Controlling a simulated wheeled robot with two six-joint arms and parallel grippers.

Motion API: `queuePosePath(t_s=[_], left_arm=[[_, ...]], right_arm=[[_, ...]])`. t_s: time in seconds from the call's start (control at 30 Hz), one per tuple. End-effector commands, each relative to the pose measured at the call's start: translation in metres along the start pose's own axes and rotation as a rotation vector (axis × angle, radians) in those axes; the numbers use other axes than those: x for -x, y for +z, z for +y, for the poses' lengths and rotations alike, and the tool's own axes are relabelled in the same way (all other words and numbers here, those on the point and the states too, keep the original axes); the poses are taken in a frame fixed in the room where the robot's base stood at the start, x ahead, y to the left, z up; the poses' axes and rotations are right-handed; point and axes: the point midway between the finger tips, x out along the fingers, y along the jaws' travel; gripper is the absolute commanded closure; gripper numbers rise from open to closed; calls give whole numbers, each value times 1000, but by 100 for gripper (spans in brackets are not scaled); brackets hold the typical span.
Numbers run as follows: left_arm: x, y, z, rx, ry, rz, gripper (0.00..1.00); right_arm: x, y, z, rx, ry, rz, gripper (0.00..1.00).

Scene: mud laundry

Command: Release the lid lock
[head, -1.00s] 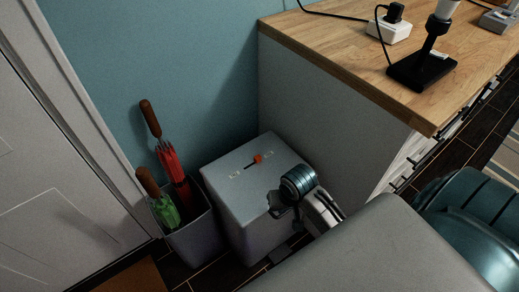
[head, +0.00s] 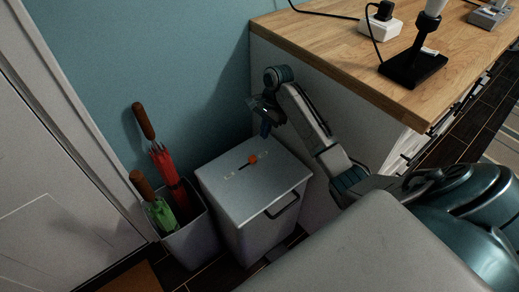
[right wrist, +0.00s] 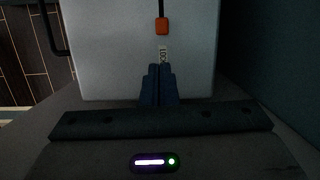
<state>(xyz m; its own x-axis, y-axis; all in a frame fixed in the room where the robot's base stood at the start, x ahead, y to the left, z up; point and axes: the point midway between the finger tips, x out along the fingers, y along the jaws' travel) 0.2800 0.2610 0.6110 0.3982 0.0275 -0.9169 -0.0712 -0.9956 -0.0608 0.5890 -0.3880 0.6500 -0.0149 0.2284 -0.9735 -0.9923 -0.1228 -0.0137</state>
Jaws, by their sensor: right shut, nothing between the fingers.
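The grey bin (head: 247,205) stands on the floor with its lid (head: 232,182) down. An orange knob (head: 252,160) sits at one end of a dark slot in the lid; it also shows in the right wrist view (right wrist: 162,26). A pale label reading LOCK (right wrist: 163,55) lies beside the knob's end of the slot. My right gripper (head: 265,132) is above the lid's far edge, beyond the knob and apart from it. Its blue fingers (right wrist: 160,68) are shut and empty, in line with the label and knob. My left gripper is not in view.
A black handle (head: 282,205) is on the bin's front. A holder (head: 193,240) with a red umbrella (head: 165,165) and a green one (head: 160,214) stands left of the bin. The wooden-topped counter (head: 340,60) is close on the right, the blue wall (head: 150,60) behind.

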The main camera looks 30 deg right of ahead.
Motion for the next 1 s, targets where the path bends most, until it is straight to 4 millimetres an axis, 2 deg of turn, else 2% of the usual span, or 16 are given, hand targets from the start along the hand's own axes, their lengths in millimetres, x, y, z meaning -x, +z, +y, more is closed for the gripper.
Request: queuePosePath(t_s=[0.17, 0.53, 0.67, 1.0], left_arm=[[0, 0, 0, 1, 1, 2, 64], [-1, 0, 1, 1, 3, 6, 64], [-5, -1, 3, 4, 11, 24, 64], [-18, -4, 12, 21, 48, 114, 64]], right_arm=[[10, -4, -6, -48, 2, -15, 100], [5, -4, -6, -48, 4, -15, 100], [-11, -3, -5, -47, 6, -17, 100], [-71, -2, -5, -47, 6, -15, 100]])
